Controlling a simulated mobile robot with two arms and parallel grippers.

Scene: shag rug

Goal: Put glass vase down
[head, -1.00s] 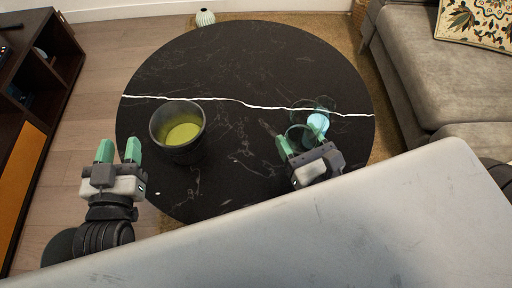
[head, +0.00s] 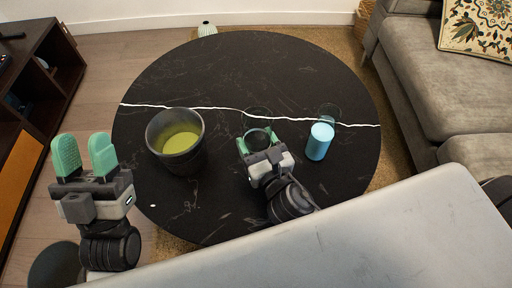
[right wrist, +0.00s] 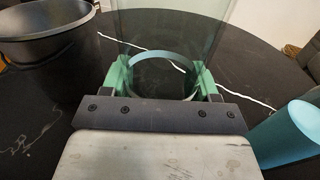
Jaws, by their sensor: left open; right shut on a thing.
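The clear glass vase (head: 257,117) is in my right gripper (head: 260,151), over the middle of the black round table (head: 230,75). In the right wrist view the vase (right wrist: 168,38) stands between the two green fingers (right wrist: 161,80), which are shut on its sides. It looks roughly upright. I cannot tell if its base touches the table. My left gripper (head: 84,155) is open and empty, off the table's left edge.
A dark bucket with a yellow-green inside (head: 177,141) stands on the table left of the vase. The table's back half is clear. A grey sofa (head: 440,90) is at right.

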